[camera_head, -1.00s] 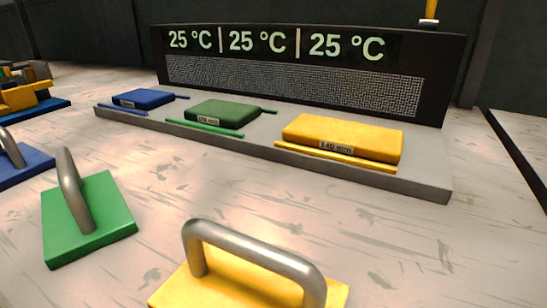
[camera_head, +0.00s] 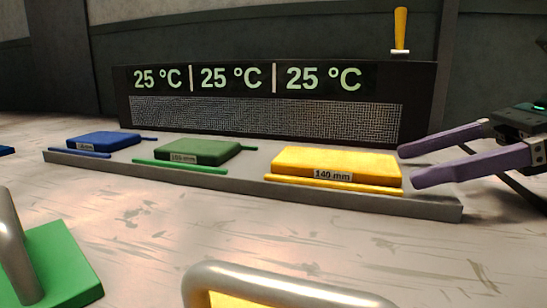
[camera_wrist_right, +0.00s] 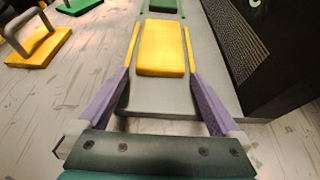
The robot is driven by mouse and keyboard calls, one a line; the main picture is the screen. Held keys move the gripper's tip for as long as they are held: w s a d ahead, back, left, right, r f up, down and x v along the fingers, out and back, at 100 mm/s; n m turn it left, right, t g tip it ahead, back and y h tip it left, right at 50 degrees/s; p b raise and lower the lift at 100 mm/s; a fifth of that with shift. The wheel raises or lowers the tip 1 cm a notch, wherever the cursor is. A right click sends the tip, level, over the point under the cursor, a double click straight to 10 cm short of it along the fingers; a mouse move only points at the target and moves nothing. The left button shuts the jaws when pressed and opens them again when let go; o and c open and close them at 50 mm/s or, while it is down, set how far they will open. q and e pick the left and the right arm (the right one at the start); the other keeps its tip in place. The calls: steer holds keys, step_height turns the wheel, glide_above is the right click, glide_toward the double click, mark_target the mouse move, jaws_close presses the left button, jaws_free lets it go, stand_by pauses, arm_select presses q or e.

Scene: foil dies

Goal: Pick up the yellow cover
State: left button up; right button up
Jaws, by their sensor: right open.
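A yellow block (camera_head: 335,162) labelled 140 mm lies flat at the right end of a grey base plate (camera_head: 432,207). A yellow strip (camera_head: 330,184) runs along its front edge. A yellow plate (camera_head: 250,300) with a grey bar handle (camera_head: 285,278) is partly cut off at the bottom of the head view. My right gripper (camera_head: 408,168) is open and empty at the right end of the block. In the right wrist view the block (camera_wrist_right: 161,50) lies ahead, between the lines of the two purple fingers. My left gripper is out of view.
A green block (camera_head: 195,152) and a blue block (camera_head: 103,139) lie farther left on the base plate. A black panel showing 25 °C readings (camera_head: 260,100) stands behind them. A green plate with a handle (camera_head: 60,265) stands at front left.

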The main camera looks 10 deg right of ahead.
steer(key=shift+w+a+f, duration=0.15)
steer(key=shift+w+a, duration=0.05)
steer(key=shift+a, duration=0.1)
steer(key=shift+c, duration=0.2)
steer(key=c, duration=1.1)
